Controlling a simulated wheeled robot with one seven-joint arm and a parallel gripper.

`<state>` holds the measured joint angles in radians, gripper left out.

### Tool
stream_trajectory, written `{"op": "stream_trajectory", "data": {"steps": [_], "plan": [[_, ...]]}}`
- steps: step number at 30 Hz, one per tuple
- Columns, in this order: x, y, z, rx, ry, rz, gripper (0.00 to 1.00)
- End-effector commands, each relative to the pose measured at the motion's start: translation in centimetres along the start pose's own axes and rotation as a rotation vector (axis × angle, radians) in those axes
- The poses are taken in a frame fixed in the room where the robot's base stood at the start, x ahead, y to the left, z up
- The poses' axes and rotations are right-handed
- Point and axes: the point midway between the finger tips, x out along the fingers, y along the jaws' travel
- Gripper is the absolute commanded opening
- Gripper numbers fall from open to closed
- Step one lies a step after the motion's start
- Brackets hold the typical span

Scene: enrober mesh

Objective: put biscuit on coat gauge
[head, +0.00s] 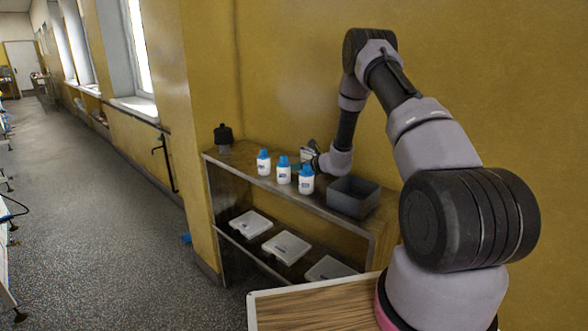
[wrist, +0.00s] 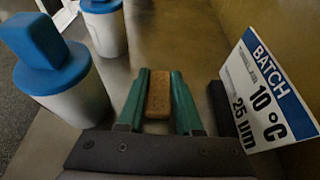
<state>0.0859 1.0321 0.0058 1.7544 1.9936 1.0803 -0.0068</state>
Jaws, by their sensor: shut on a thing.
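In the wrist view a brown oblong biscuit (wrist: 158,98) sits between the two green fingers of my gripper (wrist: 159,76). The fingers are shut on its sides, above a grey-brown surface. In the head view my gripper is at the shelf top, behind the white bottles and mostly hidden, and I cannot make out the biscuit there. I cannot identify the coat gauge for certain. A dark knobbed device (head: 223,138) stands at the left end of the shelf top.
White bottles with blue caps (head: 284,172) stand along the metal shelf (head: 240,174); two are left of my gripper in the wrist view (wrist: 65,85). A batch sign (wrist: 266,95) stands close at right. A grey bin (head: 353,197) is at the shelf's right end. White trays (head: 286,247) lie below.

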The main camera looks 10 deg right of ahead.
Motion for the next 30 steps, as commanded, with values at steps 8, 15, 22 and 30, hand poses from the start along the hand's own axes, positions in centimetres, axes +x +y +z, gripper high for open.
{"op": "stream_trajectory", "data": {"steps": [8, 15, 22, 30], "plan": [[0.1, 0.0, -0.2, 0.000, 0.000, 0.000, 0.64], [0.0, 0.0, 0.0, 0.000, 0.000, 0.000, 0.64], [-3.1, -0.1, 0.1, 0.002, 0.000, -0.002, 0.64], [-9.0, -0.1, 0.1, 0.002, 0.001, -0.003, 0.64]]}}
